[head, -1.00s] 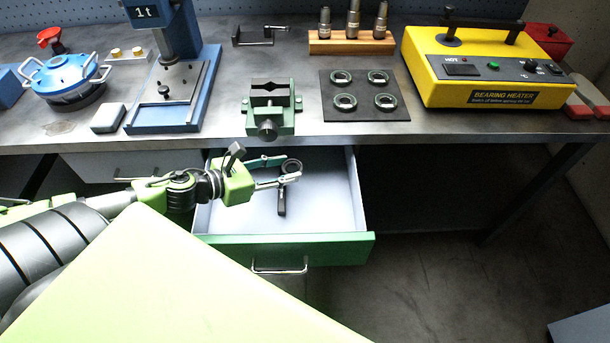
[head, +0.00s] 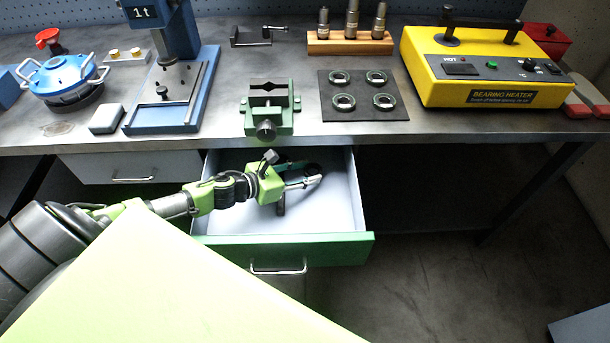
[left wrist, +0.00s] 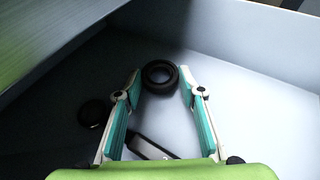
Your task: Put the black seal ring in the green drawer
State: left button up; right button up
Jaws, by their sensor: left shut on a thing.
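The green drawer (head: 325,247) is pulled out below the bench, with a green front and a pale inside. My left gripper (head: 314,181) reaches over the drawer from the left. The black seal ring (head: 314,169) shows at its fingertips. In the left wrist view, the ring (left wrist: 160,76) sits between the two teal-padded fingertips (left wrist: 161,88), which are shut on it. The ring is within the drawer's outline; its exact height above the drawer floor I cannot tell. My right gripper is not in view.
A dark bar-like item (left wrist: 150,148) and a small black round thing (left wrist: 93,113) lie below the fingers in the left wrist view. A green vise (head: 268,117) stands on the bench edge above the drawer. A dark mat (head: 365,108) with several rings lies right of it.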

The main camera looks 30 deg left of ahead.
pick_arm(q)
jog(key=shift+f, duration=0.75)
jog(key=shift+f, duration=0.25)
jog(key=o, duration=0.9)
jog(key=shift+r, duration=0.1)
jog(key=shift+r, duration=0.25)
jog(key=shift+s+a, duration=0.2)
jog(key=shift+s, duration=0.15)
jog(key=v, duration=1.1)
jog(key=shift+s+r, duration=0.1)
jog(key=shift+r, duration=0.05)
